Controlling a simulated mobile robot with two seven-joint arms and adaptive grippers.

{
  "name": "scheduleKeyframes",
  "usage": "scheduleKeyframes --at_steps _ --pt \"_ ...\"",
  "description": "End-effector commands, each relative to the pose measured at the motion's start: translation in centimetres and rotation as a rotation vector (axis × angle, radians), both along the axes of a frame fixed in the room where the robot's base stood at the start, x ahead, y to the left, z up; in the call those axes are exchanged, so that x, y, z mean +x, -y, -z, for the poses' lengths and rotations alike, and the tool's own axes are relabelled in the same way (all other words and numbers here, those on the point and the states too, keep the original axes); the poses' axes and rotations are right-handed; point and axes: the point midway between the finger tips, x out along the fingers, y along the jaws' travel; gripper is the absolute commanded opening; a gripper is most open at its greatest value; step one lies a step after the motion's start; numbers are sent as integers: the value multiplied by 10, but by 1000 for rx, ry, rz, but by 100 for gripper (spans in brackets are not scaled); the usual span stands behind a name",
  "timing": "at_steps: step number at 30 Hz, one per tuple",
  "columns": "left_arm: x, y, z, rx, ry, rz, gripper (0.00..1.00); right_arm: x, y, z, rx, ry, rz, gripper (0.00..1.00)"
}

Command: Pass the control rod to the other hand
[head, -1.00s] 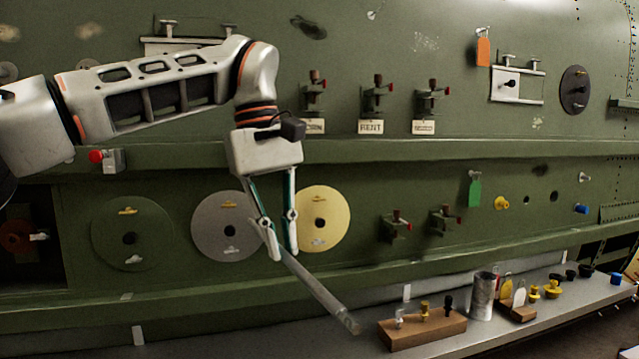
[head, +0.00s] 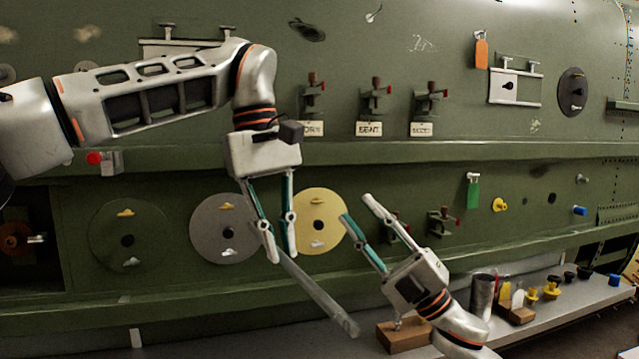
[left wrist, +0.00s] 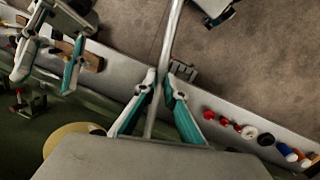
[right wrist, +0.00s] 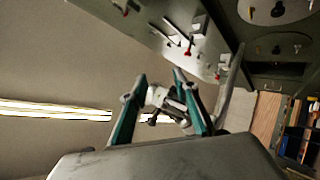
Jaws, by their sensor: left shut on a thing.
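The control rod (head: 320,298) is a long grey bar that slants down to the right from my left gripper (head: 279,256). The left gripper is shut on its upper end, in front of the panel. In the left wrist view the rod (left wrist: 172,35) runs between the fingers and out past the top edge. My right gripper (head: 355,207) is open and empty, to the right of the left gripper and apart from the rod. Its spread fingers point up and left. It also shows at the upper left of the left wrist view (left wrist: 50,66).
A green panel with round discs, such as a yellow disc (head: 320,232), stands behind both grippers. A grey shelf (head: 560,312) below carries a wooden block (head: 400,336), a metal cylinder (head: 482,297) and several yellow and dark pieces. A ledge (head: 520,150) crosses the panel.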

Motion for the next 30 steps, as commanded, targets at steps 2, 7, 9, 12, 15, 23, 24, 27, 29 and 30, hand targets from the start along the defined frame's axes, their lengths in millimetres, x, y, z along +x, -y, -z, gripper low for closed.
scheduleKeyframes --at_steps 2,7,9,12,15,23,24,27,29,30 --pt "0 0 0 0 0 0 0 -11 -9 -40 -45 108 -17 30" --pt "0 0 0 0 0 0 0 -40 -28 -109 -149 318 -46 30" --pt "0 0 0 0 0 0 0 -54 -35 -135 -194 403 -56 30" --pt "0 0 0 0 0 0 0 -75 -45 -169 -262 519 -67 30" --pt "0 0 0 0 0 0 0 -97 -54 -200 -333 631 -72 30" --pt "0 0 0 0 0 0 0 -159 -81 -259 -554 892 -100 30" --pt "0 0 0 0 0 0 0 -169 -88 -263 -599 925 -112 30" --pt "0 0 0 0 0 0 0 -193 -108 -263 -739 989 -155 30" --pt "0 0 0 0 0 0 0 -205 -121 -255 -843 1012 -187 30" --pt "0 0 0 0 0 0 0 -211 -130 -247 -920 1019 -211 30"
